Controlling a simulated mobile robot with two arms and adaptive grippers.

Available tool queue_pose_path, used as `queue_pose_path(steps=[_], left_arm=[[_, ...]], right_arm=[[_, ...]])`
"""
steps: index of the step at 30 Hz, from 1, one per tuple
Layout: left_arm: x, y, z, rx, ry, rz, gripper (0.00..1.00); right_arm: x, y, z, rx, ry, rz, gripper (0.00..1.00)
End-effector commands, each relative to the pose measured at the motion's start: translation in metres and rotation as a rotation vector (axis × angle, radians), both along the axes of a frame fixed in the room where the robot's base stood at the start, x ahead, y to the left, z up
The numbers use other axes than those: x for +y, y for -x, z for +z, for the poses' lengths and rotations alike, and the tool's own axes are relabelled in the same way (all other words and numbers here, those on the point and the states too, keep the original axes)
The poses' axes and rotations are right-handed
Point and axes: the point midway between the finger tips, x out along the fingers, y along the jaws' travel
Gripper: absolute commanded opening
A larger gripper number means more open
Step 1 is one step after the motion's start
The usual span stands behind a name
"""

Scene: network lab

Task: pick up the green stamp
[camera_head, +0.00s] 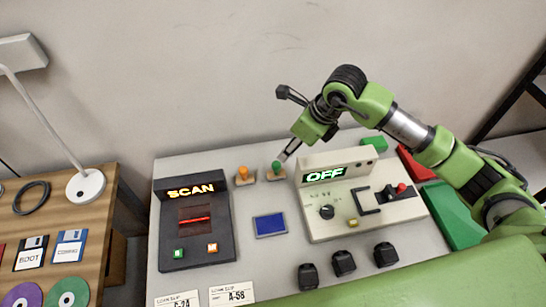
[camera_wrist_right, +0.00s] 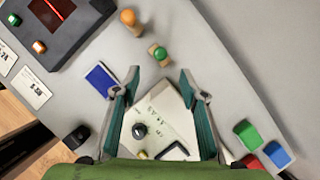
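The green stamp (camera_head: 277,167) has a round green knob on a small tan base and stands upright on the grey table, left of the OFF panel. It also shows in the right wrist view (camera_wrist_right: 160,54), just beyond my fingertips and roughly centred between them. My right gripper (camera_head: 281,124) is open and empty, with its fingers spread. In the head view its lower finger comes close to the stamp's knob; I cannot tell whether they touch. The open fingers also show in the right wrist view (camera_wrist_right: 160,78). My left gripper is not in view.
An orange stamp (camera_head: 242,174) stands just left of the green one. A blue pad (camera_head: 270,225), a dark SCAN device (camera_head: 220,248) and the beige OFF panel (camera_head: 328,228) are near. Several black blocks (camera_head: 343,263) lie in front. Coloured blocks (camera_head: 373,145) lie right.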

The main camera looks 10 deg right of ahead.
Motion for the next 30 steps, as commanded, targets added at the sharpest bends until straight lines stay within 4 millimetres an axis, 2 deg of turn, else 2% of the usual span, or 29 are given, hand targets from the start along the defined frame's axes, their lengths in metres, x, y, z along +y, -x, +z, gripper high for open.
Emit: queue_pose_path(steps=[1,4,12,17,21,25,30], left_arm=[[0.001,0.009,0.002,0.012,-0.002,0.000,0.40],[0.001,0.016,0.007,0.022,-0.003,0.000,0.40],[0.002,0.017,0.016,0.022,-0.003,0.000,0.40],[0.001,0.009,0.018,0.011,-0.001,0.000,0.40],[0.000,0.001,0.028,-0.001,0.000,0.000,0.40],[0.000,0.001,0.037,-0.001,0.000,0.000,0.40],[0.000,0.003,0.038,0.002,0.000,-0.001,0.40]], right_arm=[[0.002,-0.001,-0.005,0.003,0.003,0.001,0.39],[0.007,-0.005,-0.023,0.006,0.003,0.001,0.39],[0.020,-0.019,-0.067,0.004,0.000,-0.001,0.39],[0.022,-0.022,-0.076,0.001,0.000,0.001,0.39],[0.024,-0.025,-0.087,0.005,0.000,-0.001,0.39],[0.027,-0.030,-0.104,0.005,0.000,-0.001,0.39],[0.032,-0.035,-0.121,0.001,0.000,0.000,0.39]])
